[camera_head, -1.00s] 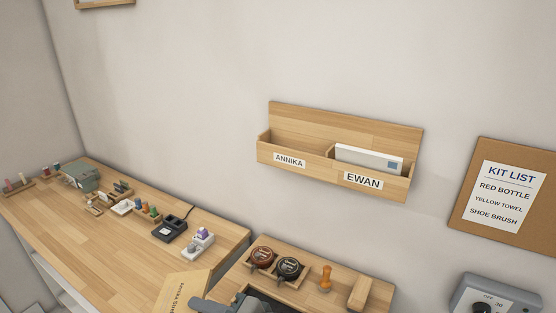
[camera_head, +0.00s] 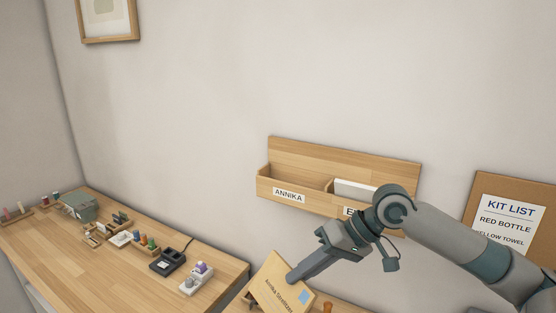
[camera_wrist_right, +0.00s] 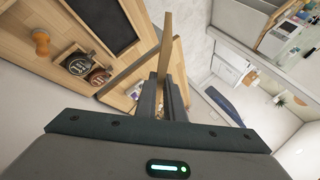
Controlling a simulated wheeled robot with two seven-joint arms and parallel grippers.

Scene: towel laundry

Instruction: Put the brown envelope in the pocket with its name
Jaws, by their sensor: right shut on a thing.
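The brown envelope (camera_head: 278,287) is in my right gripper (camera_head: 296,276), which is shut on its edge. The envelope has a blue stamp and handwriting that reads like "Annika". It is tilted, below the wall rack (camera_head: 345,152) and apart from it. In the right wrist view the envelope (camera_wrist_right: 165,48) shows edge-on between the fingers (camera_wrist_right: 164,95). The rack has two pockets: the left one, labelled ANNIKA (camera_head: 289,195), shows no envelope. The right one holds a white envelope (camera_head: 354,190); its label is mostly hidden by my right arm. My left gripper is not in view.
A long wooden table (camera_head: 100,255) with small items stands at the left. A lower wooden surface with tins (camera_wrist_right: 78,65) and an orange-handled stamp (camera_wrist_right: 41,42) lies under the envelope. A KIT LIST board (camera_head: 510,215) hangs at the right. The wall above the rack is bare.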

